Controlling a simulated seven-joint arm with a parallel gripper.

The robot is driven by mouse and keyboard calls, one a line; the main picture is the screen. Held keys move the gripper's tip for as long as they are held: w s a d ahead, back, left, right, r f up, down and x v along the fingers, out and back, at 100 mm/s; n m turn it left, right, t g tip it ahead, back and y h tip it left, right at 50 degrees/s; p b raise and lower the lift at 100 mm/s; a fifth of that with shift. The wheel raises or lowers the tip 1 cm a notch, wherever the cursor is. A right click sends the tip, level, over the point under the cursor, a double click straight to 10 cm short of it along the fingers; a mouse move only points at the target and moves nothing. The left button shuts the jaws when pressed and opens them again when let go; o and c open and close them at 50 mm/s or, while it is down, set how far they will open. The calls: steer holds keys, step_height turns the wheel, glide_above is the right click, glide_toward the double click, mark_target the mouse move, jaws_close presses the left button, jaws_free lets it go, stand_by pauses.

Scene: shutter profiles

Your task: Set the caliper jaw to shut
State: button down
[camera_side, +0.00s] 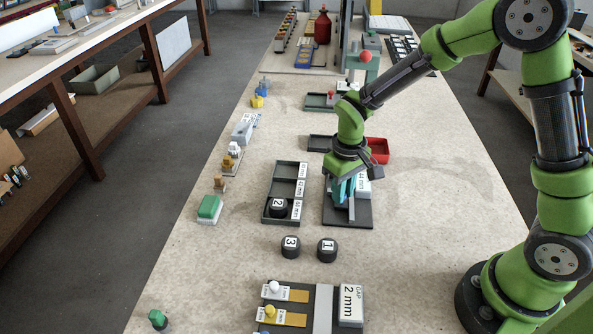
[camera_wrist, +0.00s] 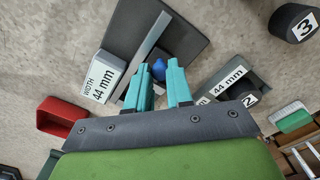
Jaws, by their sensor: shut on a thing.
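The caliper is a dark plate (camera_side: 362,213) with an upright grey bar and a label reading 44 mm. In the wrist view the plate (camera_wrist: 190,35) carries a light grey bar (camera_wrist: 147,47) beside a white "WIDTH 44 mm" label block (camera_wrist: 101,76). A blue knob (camera_wrist: 158,69) shows between my teal fingertips. My gripper (camera_side: 346,188) points down over the plate, and in the wrist view its fingers (camera_wrist: 160,78) are shut on the blue knob. My fingers hide most of the jaw, and I cannot tell how wide its gap is.
A dark tray (camera_side: 269,190) with labelled compartments stands left, with puck 2 (camera_side: 278,208) in its near compartment. Pucks 3 (camera_side: 290,247) and 1 (camera_side: 327,250) stand in front. A red bin (camera_side: 379,150) is behind. A "GAP 2 mm" fixture (camera_side: 350,305) stands at the front.

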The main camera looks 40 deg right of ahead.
steer(key=w+d, duration=0.3)
steer(key=shift+w+d, duration=0.25)
steer(key=shift+w, duration=0.05)
steer(key=c, duration=1)
jaws_free()
steer(key=shift+s, duration=0.1)
step_height(320, 180, up, 17)
steer(key=shift+f, duration=0.1)
steer(key=s+r+m+t, duration=0.1)
steer(key=s+t, duration=0.1)
steer(key=s, duration=0.4)
steer(key=s+a+r+m+t+y, duration=0.1)
steer(key=s+t, duration=0.1)
steer(key=s, duration=0.3)
steer(key=s+r+m+t+y, duration=0.1)
steer(key=s+r+m+t, duration=0.1)
steer(key=s, duration=0.4)
steer(key=shift+s+a+t, duration=0.3)
steer(key=shift+t, duration=0.3)
